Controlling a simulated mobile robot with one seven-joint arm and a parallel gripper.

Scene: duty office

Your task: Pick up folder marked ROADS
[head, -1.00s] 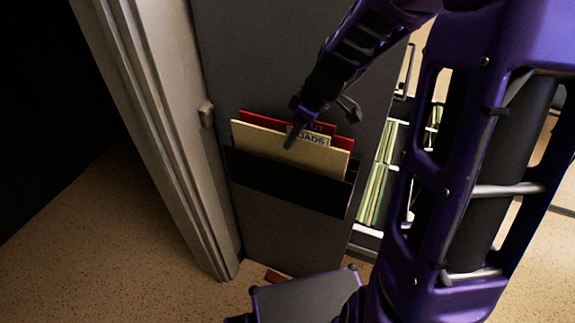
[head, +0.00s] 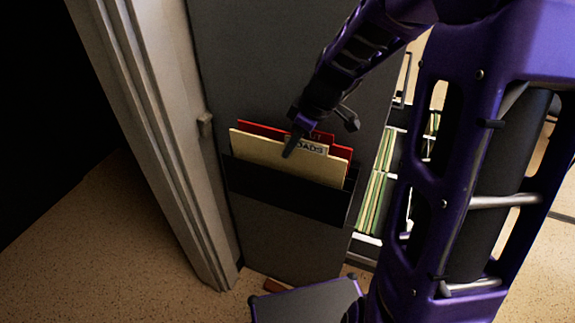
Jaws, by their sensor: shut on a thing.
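The cream folder (head: 265,154) stands in a black wall pocket (head: 290,198) on the side of a dark grey cabinet. Its tab reads "OADS", with the first letter hidden by my finger. A red folder (head: 262,129) stands behind it in the same pocket, its label mostly covered. My gripper (head: 292,146) is at the top edge of the cream folder, at the left of the tab. One finger lies in front of the cream folder; the other finger is hidden. The gripper is shut on the cream folder, whose lower part is inside the pocket.
An open drawer with several green hanging files (head: 376,190) is right of the cabinet (head: 270,60). A pale door frame (head: 165,150) stands close on the left. A reddish-brown object (head: 278,286) lies on the floor at the cabinet's foot.

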